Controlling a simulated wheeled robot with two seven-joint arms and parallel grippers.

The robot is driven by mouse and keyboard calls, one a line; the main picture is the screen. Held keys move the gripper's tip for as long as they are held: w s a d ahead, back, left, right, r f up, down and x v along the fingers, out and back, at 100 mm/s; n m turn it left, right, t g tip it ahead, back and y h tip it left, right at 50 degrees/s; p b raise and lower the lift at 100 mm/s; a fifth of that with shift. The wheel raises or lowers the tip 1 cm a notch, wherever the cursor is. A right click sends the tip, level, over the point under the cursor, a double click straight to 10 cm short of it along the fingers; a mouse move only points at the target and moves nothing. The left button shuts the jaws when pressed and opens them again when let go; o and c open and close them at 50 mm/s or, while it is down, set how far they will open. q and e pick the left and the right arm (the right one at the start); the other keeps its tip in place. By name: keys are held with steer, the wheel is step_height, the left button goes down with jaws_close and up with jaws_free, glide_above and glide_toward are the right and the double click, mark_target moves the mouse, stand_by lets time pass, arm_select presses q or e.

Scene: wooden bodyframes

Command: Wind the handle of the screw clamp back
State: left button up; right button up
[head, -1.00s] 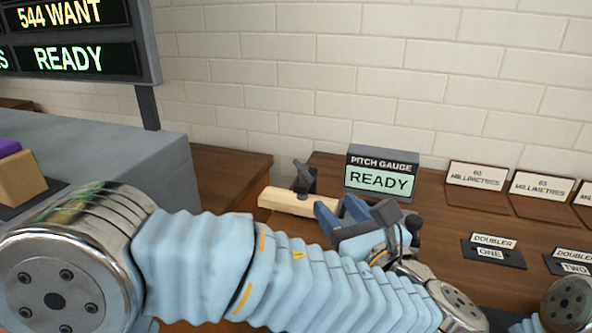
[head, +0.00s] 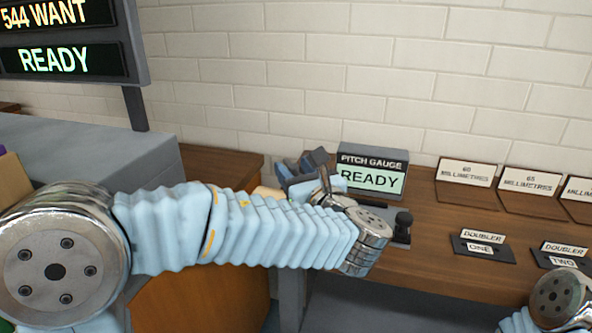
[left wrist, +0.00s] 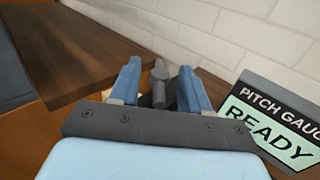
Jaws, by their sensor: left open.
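My left gripper (head: 297,165) is at the back of the bench, left of the pitch gauge, and is open. In the left wrist view its two blue fingers stand on either side of the screw clamp (left wrist: 160,74). A grey rounded end and a dark part of the clamp show between the fingers; I cannot tell whether either finger touches it. In the head view my gripper and arm mostly hide the clamp. A bit of the pale wooden bar (head: 268,192) shows behind my arm. My right gripper is out of view.
The pitch gauge box (head: 372,174), reading READY, stands close on the gripper's right. A black knob (head: 403,219) stands on a grey part farther right. Doubler plates (head: 484,244) and millimetre signs (head: 466,172) lie beyond. A brick wall is behind; a grey cabinet (head: 90,150) is left.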

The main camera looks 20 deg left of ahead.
arm_select(q)
jaws_close()
steer(key=shift+d, duration=0.1)
steer(key=shift+w+d+n+g+y, duration=0.1)
steer(key=shift+n+g+y, duration=0.9)
steer(key=shift+g+y, duration=0.1)
steer(key=shift+w+n+g+y, duration=0.15)
steer(key=shift+n+g+y, duration=1.5)
steer(key=shift+g, duration=0.75)
steer(key=shift+n, duration=0.25)
jaws_free()
